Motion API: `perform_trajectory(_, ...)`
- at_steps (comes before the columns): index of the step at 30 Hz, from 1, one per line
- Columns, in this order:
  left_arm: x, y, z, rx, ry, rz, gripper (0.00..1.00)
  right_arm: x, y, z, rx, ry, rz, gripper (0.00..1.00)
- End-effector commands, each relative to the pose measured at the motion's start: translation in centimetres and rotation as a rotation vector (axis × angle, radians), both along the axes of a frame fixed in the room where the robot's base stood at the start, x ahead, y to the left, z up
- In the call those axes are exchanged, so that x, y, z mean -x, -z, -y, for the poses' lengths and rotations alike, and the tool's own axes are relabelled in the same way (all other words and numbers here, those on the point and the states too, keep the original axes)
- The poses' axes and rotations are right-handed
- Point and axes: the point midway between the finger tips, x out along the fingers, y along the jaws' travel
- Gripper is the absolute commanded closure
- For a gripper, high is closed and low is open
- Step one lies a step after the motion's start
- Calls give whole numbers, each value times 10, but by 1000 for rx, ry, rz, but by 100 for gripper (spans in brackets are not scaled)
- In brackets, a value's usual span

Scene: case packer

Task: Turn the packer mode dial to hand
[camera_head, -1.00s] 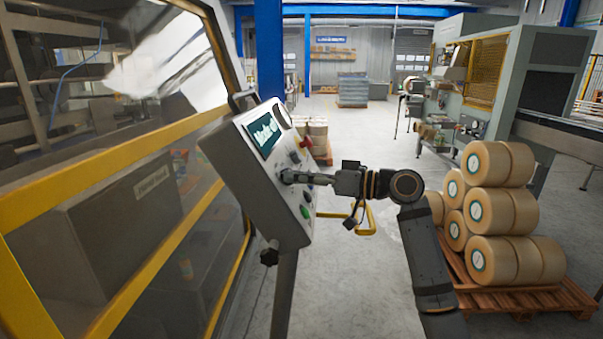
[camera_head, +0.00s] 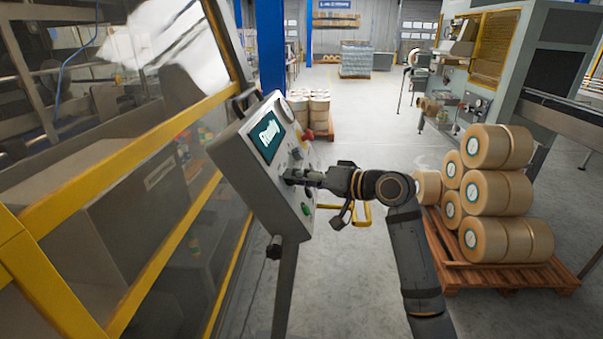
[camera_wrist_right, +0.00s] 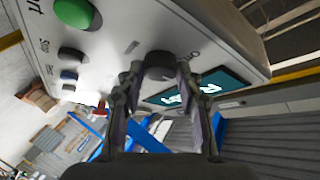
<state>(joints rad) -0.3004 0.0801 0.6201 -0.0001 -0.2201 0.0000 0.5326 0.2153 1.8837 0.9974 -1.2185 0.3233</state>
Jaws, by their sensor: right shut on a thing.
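The grey control box (camera_head: 262,175) stands on a post with its sloped face toward the right. In the right wrist view a dark round dial (camera_wrist_right: 160,66) sits on its face, with an "O" mark and a short line mark beside it. My right gripper (camera_head: 291,176) is at the panel; in the wrist view its fingers (camera_wrist_right: 158,80) are shut on the dial, one on each side. The dial's pointer direction cannot be made out. The screen (camera_head: 268,136) reads "Ready". My left gripper is out of view.
A green button (camera_wrist_right: 77,12) and small dark buttons sit beside the dial. A yellow-framed glazed guard (camera_head: 120,165) stands left. A pallet (camera_head: 500,270) of brown rolls (camera_head: 492,190) stands right. Open floor lies between, toward the back.

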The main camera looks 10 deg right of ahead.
Motion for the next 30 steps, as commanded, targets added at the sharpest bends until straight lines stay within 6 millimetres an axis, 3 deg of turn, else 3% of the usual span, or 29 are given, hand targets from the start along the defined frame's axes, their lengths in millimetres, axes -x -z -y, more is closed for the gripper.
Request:
perform_trajectory(11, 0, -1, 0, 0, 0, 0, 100, 0, -1, 0, -2, 2, 0, 96)
perform_trajectory(12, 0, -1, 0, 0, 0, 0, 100, 0, -1, 0, -2, 2, 0, 60)
perform_trajectory(16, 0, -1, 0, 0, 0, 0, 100, 0, -1, 0, -2, 2, 0, 43)
perform_trajectory(25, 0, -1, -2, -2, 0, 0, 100, 0, 0, 0, -1, 1, -2, 41)
perform_trajectory(30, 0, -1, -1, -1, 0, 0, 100, 12, -3, 14, 5, 6, 0, 41)
